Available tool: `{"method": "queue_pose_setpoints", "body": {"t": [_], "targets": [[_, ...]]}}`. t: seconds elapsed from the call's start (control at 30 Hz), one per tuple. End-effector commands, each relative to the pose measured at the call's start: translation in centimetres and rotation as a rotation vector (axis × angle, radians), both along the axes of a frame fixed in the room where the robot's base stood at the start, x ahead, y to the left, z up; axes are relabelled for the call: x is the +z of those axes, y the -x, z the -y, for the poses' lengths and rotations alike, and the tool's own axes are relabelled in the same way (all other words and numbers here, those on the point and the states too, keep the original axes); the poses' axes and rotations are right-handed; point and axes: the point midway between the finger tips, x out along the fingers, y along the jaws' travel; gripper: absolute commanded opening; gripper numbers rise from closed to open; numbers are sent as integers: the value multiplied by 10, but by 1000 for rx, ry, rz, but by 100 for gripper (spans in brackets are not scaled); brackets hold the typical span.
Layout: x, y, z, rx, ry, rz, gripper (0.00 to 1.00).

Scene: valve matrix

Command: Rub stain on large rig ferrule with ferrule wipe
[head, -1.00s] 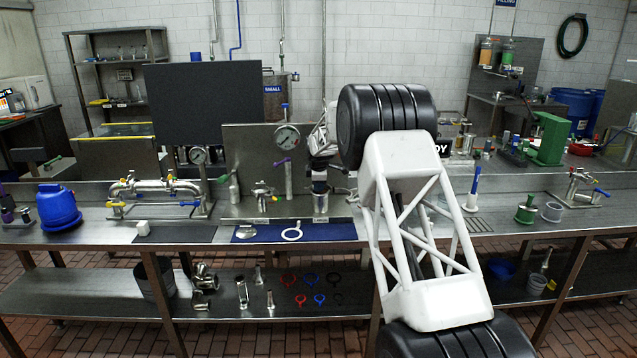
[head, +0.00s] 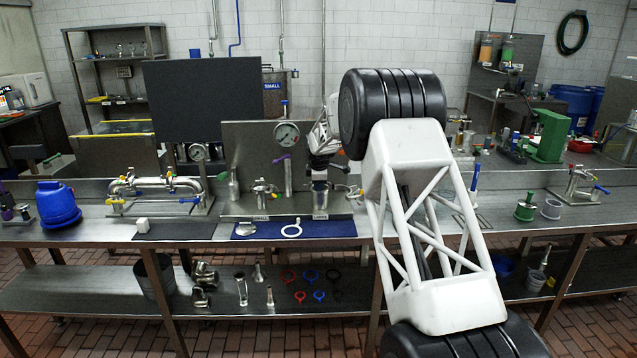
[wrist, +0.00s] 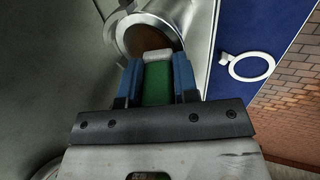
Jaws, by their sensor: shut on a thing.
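My gripper (wrist: 157,68) is shut on the ferrule wipe (wrist: 157,86), a green block with a pale tip, between its blue fingers. The large rig ferrule (wrist: 152,14) is a steel ring with an open mouth just ahead of the tip. A brown stain (wrist: 146,38) shows inside the mouth. The pale tip is at the mouth's near edge; I cannot tell whether it touches. In the head view my gripper (head: 319,178) points down over the large rig (head: 320,199), and the wipe is hard to make out there.
A blue mat (head: 262,232) with a white ring (head: 291,231) lies in front of the rig. The small rig (head: 262,198) and a pressure gauge (head: 286,135) stand left of my gripper. A backing panel (head: 240,150) rises behind. The grey mat (head: 180,231) has bare room.

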Motion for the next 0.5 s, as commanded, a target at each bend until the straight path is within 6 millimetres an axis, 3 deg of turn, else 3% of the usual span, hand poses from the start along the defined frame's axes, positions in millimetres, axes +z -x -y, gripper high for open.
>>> {"method": "queue_pose_setpoints", "body": {"t": [0.23, 0.5], "targets": [[1, 15, 0, 0, 0, 1, 0], [0, 20, 0, 0, 0, 2, 0]]}}
